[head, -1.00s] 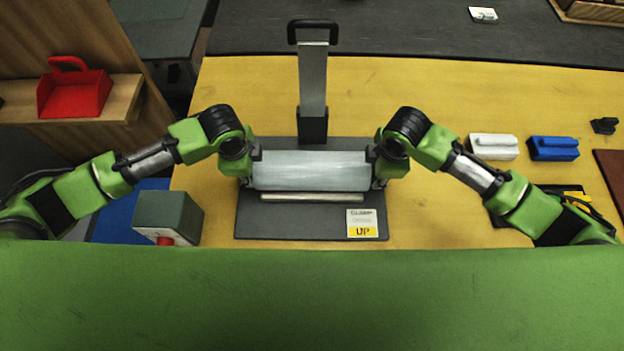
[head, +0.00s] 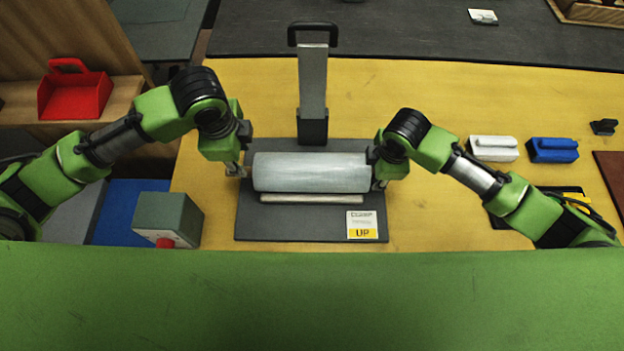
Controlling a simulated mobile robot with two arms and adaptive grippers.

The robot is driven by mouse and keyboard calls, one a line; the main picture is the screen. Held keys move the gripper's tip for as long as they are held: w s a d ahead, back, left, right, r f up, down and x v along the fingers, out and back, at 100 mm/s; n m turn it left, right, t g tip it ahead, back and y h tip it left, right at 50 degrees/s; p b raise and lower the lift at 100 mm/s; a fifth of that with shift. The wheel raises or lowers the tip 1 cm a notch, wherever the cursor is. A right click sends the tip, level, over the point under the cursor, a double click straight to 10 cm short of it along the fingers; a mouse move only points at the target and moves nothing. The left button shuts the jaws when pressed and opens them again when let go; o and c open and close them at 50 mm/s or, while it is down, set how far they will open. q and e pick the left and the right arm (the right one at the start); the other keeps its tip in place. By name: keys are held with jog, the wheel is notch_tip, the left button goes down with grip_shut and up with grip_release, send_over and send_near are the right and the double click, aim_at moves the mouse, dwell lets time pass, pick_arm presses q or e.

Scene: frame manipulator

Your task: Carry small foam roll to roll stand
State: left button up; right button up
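The foam roll (head: 312,172), a pale grey cylinder, lies crosswise on the dark base plate of the roll stand (head: 290,222), just behind a thin bar (head: 312,199). The stand's upright metal post with a black handle (head: 313,85) rises behind the roll. My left gripper (head: 238,170) is just off the roll's left end, with a small gap; its fingers point down and hold nothing that I see. My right gripper (head: 377,175) is at the roll's right end, close to or touching it. Its fingers are mostly hidden by the wrist, so its opening is unclear.
A grey box with a red button (head: 168,220) stands left of the stand. A white block (head: 493,148), a blue block (head: 553,149) and a small black item (head: 604,126) lie at the right. A red scoop (head: 75,92) sits on the left shelf. The yellow table behind the stand is clear.

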jog(key=shift+r, duration=0.25)
pick_arm(q)
jog(key=shift+s+r, duration=0.1)
jog(key=shift+r, duration=0.3)
pick_arm(e)
notch_tip(320, 180, up, 11)
jog(key=s, duration=0.2)
jog(key=shift+s+r, duration=0.15)
pick_arm(q)
jog(key=shift+s, duration=0.1)
pick_arm(e)
jog(key=shift+s, duration=0.1)
